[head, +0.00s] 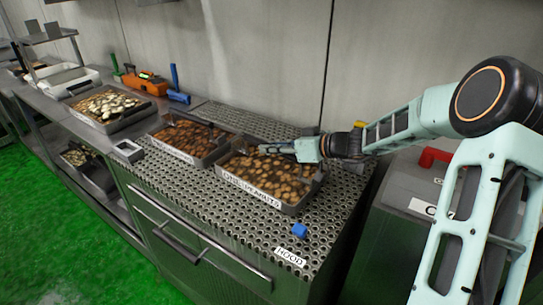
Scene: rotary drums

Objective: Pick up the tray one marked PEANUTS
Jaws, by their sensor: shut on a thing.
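A grey tray (290,206) of round brown nuts stands on the perforated metal top, at its right side. Its front carries a white label (250,188) too small to read surely. My gripper (265,149) comes in from the right and is shut at this tray's back edge; its fingertips are small and dark against the nuts. A second tray (177,153) with darker brown contents and a white front label, also unreadable, stands just left of it. I cannot tell from the lettering which tray is marked PEANUTS.
A tray (107,130) of pale pieces, a small white-rimmed box (127,150), an orange device (146,83) and a blue tool (178,92) lie left. A grey bin (395,230) stands right. The wall is close behind.

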